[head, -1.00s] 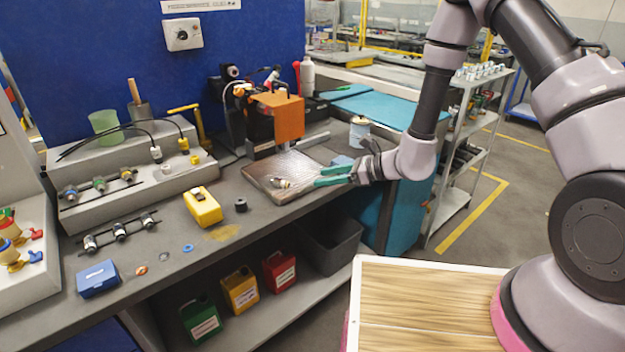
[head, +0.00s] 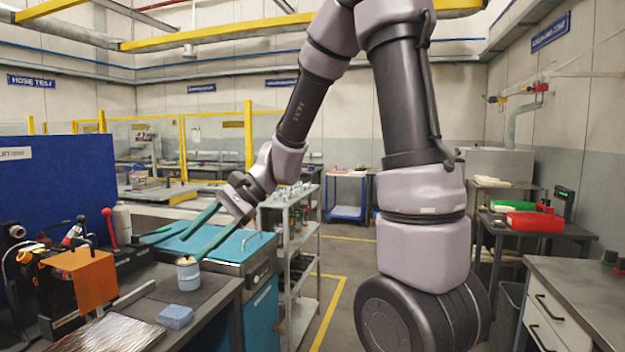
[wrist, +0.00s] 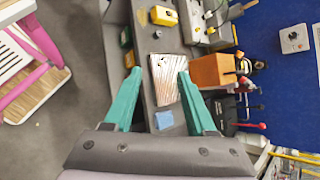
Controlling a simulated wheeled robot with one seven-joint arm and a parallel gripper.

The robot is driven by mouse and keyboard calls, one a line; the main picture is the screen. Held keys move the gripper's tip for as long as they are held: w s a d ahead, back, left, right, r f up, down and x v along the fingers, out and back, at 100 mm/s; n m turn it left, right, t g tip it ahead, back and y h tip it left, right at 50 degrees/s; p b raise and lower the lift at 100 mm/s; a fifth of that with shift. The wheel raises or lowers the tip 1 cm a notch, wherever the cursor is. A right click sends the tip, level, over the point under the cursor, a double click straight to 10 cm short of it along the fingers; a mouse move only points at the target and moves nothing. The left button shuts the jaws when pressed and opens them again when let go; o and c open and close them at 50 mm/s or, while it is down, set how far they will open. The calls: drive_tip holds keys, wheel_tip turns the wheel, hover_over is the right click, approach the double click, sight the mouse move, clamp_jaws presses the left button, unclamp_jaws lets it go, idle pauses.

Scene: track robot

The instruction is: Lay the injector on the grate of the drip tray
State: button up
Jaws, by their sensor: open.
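The drip tray, with a silvery streaked grate (head: 110,335), lies on the bench at the lower left of the head view, partly cut off by the frame edge. The whole grate (wrist: 166,82) shows in the wrist view, between and beyond my fingertips. The injector was a small metallic piece on the grate in the earlier head frame; I cannot make it out clearly now in either view. My gripper (head: 184,250) is open with teal fingers, raised above the bench. In the wrist view my gripper (wrist: 160,74) has nothing between its fingers.
A grey shelf cart (head: 300,250) stands beyond the teal cabinet. The floor at centre is free.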

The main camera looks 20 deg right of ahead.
drive_tip(key=s+d+r+n+t+h, duration=0.2)
drive_tip(key=d+r, duration=0.4)
drive_tip(key=d, duration=0.4)
drive_tip(key=s+d+r+n+t+h, duration=0.2)
drive_tip(key=s+d+r+t+h, duration=0.3)
drive_tip(key=d, duration=0.5)
drive_tip(key=shift+s+d+r+n+h, duration=0.3)
drive_tip(key=shift+s+r+h, duration=0.3)
drive_tip(key=shift+s, duration=0.65)
drive_tip(key=shift+r, duration=0.1)
